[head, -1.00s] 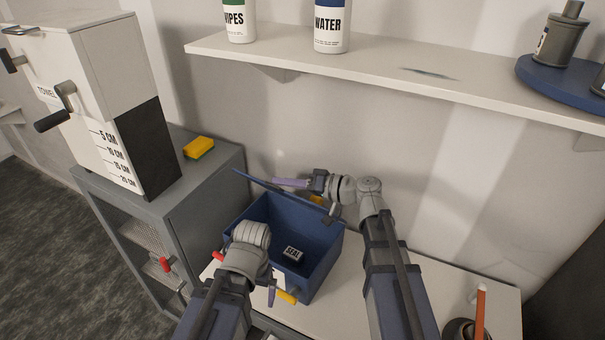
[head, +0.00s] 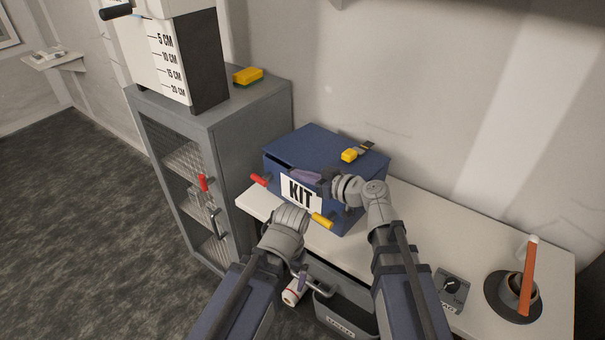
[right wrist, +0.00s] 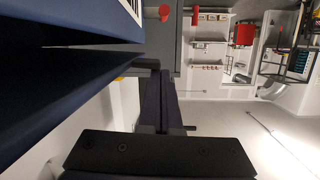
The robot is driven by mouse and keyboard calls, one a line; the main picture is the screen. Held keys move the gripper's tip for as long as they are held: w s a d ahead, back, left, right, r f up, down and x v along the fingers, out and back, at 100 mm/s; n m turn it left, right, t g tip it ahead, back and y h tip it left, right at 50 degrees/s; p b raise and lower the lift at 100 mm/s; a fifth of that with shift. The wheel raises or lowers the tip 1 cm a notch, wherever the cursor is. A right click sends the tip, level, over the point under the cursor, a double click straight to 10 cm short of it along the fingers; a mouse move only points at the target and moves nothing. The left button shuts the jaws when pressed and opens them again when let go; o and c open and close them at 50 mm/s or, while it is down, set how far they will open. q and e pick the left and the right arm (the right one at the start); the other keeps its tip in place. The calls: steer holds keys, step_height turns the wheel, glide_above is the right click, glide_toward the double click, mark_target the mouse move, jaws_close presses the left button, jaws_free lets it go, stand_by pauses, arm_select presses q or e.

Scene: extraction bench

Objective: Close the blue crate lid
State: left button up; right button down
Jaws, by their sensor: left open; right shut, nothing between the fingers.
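The blue crate (head: 345,218) with its KIT label stands on the white bench. Its blue lid (head: 310,147) lies over the top opening and hides the inside. My right gripper (head: 304,175) is shut and empty at the lid's front edge, above the label. In the right wrist view its fingers (right wrist: 165,104) are together beside the blue crate wall (right wrist: 60,75). My left gripper (head: 301,279) is open, low in front of the crate, partly hidden by its wrist.
A yellow piece (head: 350,155) shows at the lid's right. A grey cabinet (head: 245,130) stands left. A grey bin (head: 343,318) is below the bench front. An orange-handled tool (head: 529,275) stands right.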

arm_select(q)
steer(key=f+b, duration=0.1)
steer(key=f, duration=0.1)
steer(key=shift+s+a+f+b, duration=0.2)
steer(key=shift+f+b, duration=0.1)
steer(key=shift+b, duration=0.05)
arm_select(e)
step_height(320, 180, down, 3)
steer(key=shift+a+r, duration=0.1)
steer(key=shift+r, duration=0.1)
steer(key=shift+s, duration=0.15)
steer(key=shift+s, duration=0.15)
